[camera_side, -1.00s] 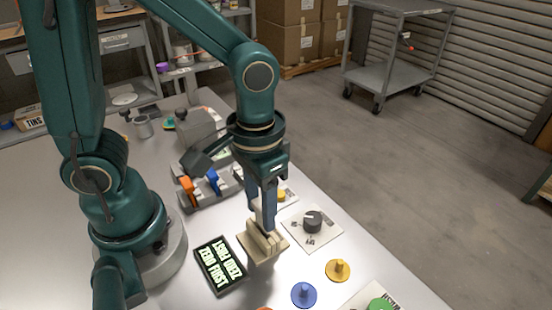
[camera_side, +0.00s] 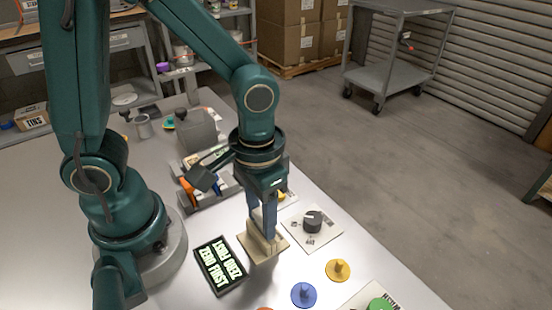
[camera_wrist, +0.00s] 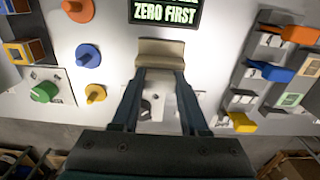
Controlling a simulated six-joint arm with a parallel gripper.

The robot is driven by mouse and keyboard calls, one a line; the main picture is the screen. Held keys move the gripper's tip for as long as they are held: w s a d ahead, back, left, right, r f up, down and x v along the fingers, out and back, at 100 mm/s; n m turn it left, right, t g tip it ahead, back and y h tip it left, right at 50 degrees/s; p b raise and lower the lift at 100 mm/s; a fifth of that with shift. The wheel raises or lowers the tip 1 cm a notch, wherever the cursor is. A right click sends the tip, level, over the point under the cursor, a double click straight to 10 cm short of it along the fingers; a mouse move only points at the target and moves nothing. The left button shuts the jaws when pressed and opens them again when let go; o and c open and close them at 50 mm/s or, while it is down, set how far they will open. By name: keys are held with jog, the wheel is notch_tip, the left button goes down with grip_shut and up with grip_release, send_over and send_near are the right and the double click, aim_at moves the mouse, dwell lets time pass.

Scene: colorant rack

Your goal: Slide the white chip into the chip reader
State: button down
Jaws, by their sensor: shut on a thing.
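My gripper (camera_side: 268,234) points down at a beige slotted block (camera_side: 258,250), which I take to be the chip reader, at the middle of the table. The block also shows in the wrist view (camera_wrist: 160,57), just beyond the fingertips (camera_wrist: 161,76). The fingers are close together and shut on a thin pale piece that I take to be the white chip. The fingers and block mostly hide it. I cannot tell how deep it sits in the block.
A black display reading "ZERO FIRST" (camera_side: 220,266) lies left of the block. A dark knob on a white plate (camera_side: 313,221) is close on the right. Blue (camera_side: 303,295) and yellow (camera_side: 338,270) knobs stand in front. A grey rack with coloured levers (camera_side: 205,190) is behind.

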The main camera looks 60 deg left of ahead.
jog(key=shift+f, duration=0.25)
jog(key=shift+r, duration=1.45)
jog(key=shift+f, duration=1.45)
dwell(0.4)
jog(key=shift+r, duration=0.1)
jog(key=shift+r, duration=1.3)
